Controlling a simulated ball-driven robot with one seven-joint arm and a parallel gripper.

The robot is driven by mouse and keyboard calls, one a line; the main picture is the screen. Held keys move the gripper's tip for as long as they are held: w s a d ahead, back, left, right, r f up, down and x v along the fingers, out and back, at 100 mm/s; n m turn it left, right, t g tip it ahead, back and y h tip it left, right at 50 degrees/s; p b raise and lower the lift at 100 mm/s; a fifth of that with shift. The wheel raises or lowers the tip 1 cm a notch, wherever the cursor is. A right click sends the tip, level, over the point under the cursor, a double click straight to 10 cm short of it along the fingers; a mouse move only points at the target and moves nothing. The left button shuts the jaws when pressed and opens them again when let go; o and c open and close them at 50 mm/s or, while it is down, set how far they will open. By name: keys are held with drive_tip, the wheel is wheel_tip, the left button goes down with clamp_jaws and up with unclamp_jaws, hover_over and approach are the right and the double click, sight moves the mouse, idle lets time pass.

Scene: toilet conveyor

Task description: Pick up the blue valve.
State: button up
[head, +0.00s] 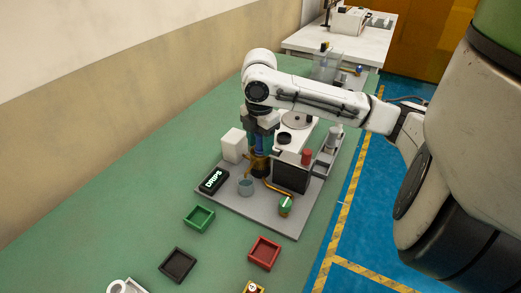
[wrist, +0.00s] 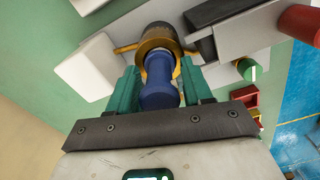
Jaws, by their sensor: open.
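The blue valve (wrist: 160,85) stands between the two green fingers of my gripper (wrist: 158,88) in the wrist view. It sits on a brass fitting (wrist: 158,40). The fingers are open, one on each side of the valve; whether either touches it I cannot tell. In the head view the valve (head: 259,144) is a small blue piece under my gripper (head: 258,142), partly hidden by it, above the brass fitting on the grey base plate (head: 275,215).
A white box (head: 234,146) stands left of the valve. A dark block (head: 291,176), a green knob (head: 286,206) and a red cylinder (head: 306,156) are to the right. The black DRIPS sign (head: 214,181) is in front. Green (head: 199,219), black (head: 177,264) and red (head: 264,252) trays lie nearer.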

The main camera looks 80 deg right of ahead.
drive_tip(key=shift+c, duration=0.4)
drive_tip(key=c, duration=0.8)
drive_tip(key=shift+r, duration=0.1)
